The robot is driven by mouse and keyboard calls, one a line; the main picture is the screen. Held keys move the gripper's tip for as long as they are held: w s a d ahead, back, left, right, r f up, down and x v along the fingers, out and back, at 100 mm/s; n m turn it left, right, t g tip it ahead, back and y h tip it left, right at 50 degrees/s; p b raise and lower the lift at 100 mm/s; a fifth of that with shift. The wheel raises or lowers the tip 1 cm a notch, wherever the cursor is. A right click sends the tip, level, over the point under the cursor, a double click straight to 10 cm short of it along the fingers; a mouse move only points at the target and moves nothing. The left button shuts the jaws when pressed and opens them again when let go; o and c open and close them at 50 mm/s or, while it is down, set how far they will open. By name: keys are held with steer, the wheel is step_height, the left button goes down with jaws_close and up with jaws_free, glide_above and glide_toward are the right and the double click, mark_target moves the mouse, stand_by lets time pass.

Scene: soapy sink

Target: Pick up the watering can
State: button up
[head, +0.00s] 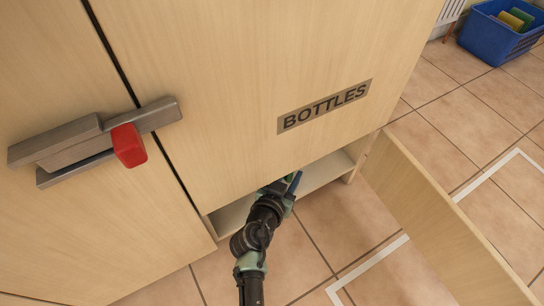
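No watering can can be made out with certainty. A small blue piece (295,182) shows beside the end of my arm, at the opening of a low cabinet compartment (322,175); I cannot tell whether it is part of the can or of something else. My gripper (280,186) reaches into this compartment under the "BOTTLES" panel. Its fingers are hidden by the arm and the cabinet edge, so whether it is open or holding anything does not show.
A wooden door (440,220) stands open right of the compartment. A grey latch (95,140) with a red knob (128,146) is on the cabinet front at left. A blue crate (490,38) stands at the top right. Tiled floor (330,225) with white lines lies clear between.

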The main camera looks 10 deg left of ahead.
jaws_close()
steer(key=shift+r, duration=0.25)
stand_by(0.3)
step_height(320, 180, up, 3)
steer(key=p, duration=0.3)
steer(key=shift+w+r, duration=0.1)
steer(key=shift+r, duration=0.05)
steer(key=shift+s+a+r+p, duration=0.1)
steer(key=shift+s+r+p, duration=0.05)
steer(key=shift+s+p, duration=0.3)
steer(key=s+a+p, duration=0.2)
steer(key=s, duration=0.6)
steer(key=s+a+p, duration=0.2)
steer(key=s+a, duration=0.1)
steer(key=s, duration=0.5)
steer(key=shift+s+a+f, duration=0.15)
steer(key=shift+f, duration=0.1)
